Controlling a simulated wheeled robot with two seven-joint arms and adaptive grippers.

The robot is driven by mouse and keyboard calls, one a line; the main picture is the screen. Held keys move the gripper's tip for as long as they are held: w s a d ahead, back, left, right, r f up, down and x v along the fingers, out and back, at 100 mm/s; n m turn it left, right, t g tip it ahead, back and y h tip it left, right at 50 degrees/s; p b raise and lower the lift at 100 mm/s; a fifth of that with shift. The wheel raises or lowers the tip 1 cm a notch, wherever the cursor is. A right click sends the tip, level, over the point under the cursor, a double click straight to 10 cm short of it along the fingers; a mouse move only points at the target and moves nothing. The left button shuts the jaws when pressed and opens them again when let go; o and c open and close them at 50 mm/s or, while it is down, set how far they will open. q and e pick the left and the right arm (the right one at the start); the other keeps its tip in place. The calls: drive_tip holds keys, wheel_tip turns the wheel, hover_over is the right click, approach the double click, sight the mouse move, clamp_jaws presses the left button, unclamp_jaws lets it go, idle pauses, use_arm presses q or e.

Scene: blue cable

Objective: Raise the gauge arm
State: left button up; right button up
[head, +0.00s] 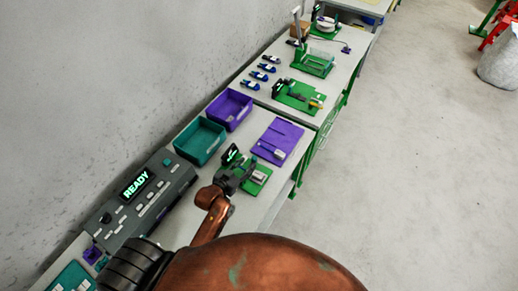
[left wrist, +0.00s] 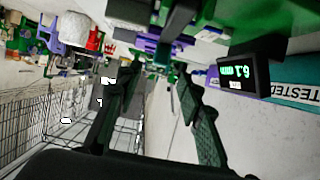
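The gauge is a small fixture on a green base (head: 258,171) on the near bench, with a dark tilted display (head: 231,155). Its display (left wrist: 240,72) shows close up in the left wrist view, with lit green figures turned upside down. My left gripper (head: 230,178) is at the gauge's near left side in the head view. In the left wrist view my left gripper (left wrist: 156,68) has its two dark fingers apart, with a gap between them. Dark and purple gauge parts lie just beyond the tips; I cannot tell which is the arm. My right gripper is not in view.
A console reading READY (head: 138,184) stands by the wall. A teal bin (head: 200,141) and a purple bin (head: 229,110) stand behind the gauge. A purple mat (head: 277,142) lies beyond it. More green fixtures (head: 299,96) stand on the far bench.

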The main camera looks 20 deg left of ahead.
sight(254, 158)
use_arm(q)
drive_tip(key=shift+w+f, duration=0.1)
drive_tip(key=shift+w, duration=0.35)
drive_tip(key=shift+x, duration=1.2)
drive_tip(key=x, duration=0.3)
drive_tip(key=shift+w+d+f, duration=0.1)
drive_tip(key=shift+w, duration=0.1)
drive_tip(key=shift+w+f, duration=0.15)
drive_tip(key=shift+w, duration=0.15)
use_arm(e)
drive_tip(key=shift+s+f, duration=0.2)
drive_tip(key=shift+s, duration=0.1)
use_arm(q)
drive_tip(key=c, duration=0.5)
clamp_jaws()
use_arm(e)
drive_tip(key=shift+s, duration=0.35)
